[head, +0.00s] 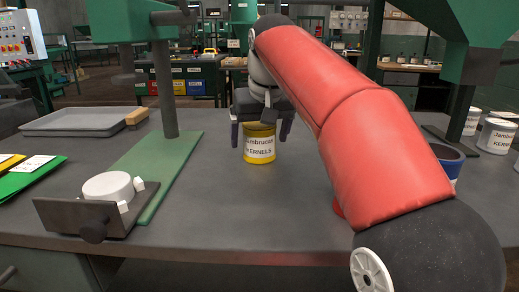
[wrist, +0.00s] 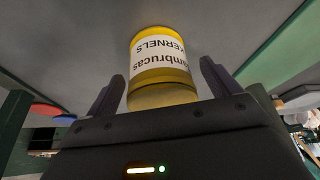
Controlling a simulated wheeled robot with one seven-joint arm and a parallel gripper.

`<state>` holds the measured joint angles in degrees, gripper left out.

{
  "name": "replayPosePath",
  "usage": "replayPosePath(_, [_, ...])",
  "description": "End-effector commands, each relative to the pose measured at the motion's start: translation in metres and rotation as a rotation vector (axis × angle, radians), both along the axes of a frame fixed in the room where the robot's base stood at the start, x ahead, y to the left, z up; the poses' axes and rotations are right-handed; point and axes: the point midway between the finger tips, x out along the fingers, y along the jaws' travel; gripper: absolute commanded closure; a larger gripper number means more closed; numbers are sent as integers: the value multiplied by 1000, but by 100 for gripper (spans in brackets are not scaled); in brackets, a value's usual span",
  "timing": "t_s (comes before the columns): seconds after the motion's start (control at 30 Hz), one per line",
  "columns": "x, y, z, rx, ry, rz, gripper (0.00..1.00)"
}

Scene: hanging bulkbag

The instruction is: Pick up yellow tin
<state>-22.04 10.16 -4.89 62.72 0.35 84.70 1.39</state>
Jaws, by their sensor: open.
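The yellow tin (head: 259,145) stands upright on the grey table in the head view, with a white label reading "Jambrucas KERNELS". My gripper (head: 262,135) is over the tin, its fingers apart on the left and right of it. In the wrist view the tin (wrist: 162,62) shows between the two dark fingers of my gripper (wrist: 160,88), with a gap on each side. The gripper is open and holds nothing.
A green stand (head: 160,170) rises left of the tin, with a metal holder bearing a white round piece (head: 108,187) in front. A grey tray (head: 85,122) lies at the back left. A blue tin (head: 447,160) and white tins (head: 496,136) stand right. Table around the yellow tin is clear.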

Motion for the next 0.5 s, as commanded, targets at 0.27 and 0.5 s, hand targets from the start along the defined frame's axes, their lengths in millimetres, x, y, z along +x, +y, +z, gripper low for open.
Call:
replayPosePath(0.27, [4, 1, -9, 0, -1, 0, 11])
replayPosePath(0.5, [4, 1, -8, 0, -1, 0, 34])
